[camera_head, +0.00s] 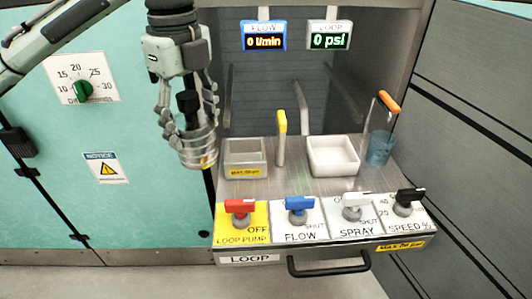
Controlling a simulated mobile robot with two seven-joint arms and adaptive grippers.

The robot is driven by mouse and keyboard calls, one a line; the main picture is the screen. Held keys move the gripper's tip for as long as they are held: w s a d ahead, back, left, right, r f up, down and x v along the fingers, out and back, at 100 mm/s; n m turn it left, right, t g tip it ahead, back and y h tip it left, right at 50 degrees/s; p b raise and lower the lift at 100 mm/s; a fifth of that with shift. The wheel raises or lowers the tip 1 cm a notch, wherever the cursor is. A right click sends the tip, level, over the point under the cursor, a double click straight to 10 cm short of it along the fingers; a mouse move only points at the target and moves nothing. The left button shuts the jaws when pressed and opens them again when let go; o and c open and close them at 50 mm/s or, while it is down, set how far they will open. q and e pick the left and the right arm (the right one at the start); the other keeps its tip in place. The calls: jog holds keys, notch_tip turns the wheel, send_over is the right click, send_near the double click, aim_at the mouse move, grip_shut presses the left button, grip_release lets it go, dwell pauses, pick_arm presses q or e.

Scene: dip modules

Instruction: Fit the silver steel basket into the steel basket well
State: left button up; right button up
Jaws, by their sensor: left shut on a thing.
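My left gripper (188,112) comes down from the upper left and is shut on the upright handle of the silver steel basket (199,150). The basket is a see-through round wire-like cup, hanging upright at the left edge of the bench. A grey square steel box (245,146) with a yellow label on its front stands just to the right of the basket and looks like the steel basket well. The basket appears beside it, not in it; its exact height above the bench is hard to tell. My right gripper is not in view.
A white square well (333,172) stands right of the grey one. A yellow-tipped lever (281,122) rises between them. Several coloured valve handles, including a red one (238,207), line the front.

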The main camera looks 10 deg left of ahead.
pick_arm(q)
jog(key=shift+w+d+r+m, duration=0.1)
jog(key=shift+w+r+m, duration=0.15)
jog(key=shift+m, duration=0.15)
jog(key=shift+w+d, duration=0.15)
jog(key=shift+w, duration=0.15)
jog(key=w+d+f, duration=0.1)
jog(key=w+f, duration=0.2)
jog(key=w+d+f, duration=0.2)
jog(key=w+f, duration=0.1)
jog(key=f, duration=0.1)
jog(key=w+d+f, duration=0.1)
jog(key=w+f, duration=0.2)
jog(key=w, duration=0.1)
jog(key=shift+w+d+f, duration=0.1)
jog(key=shift+d+f, duration=0.2)
jog(key=shift+f, duration=0.15)
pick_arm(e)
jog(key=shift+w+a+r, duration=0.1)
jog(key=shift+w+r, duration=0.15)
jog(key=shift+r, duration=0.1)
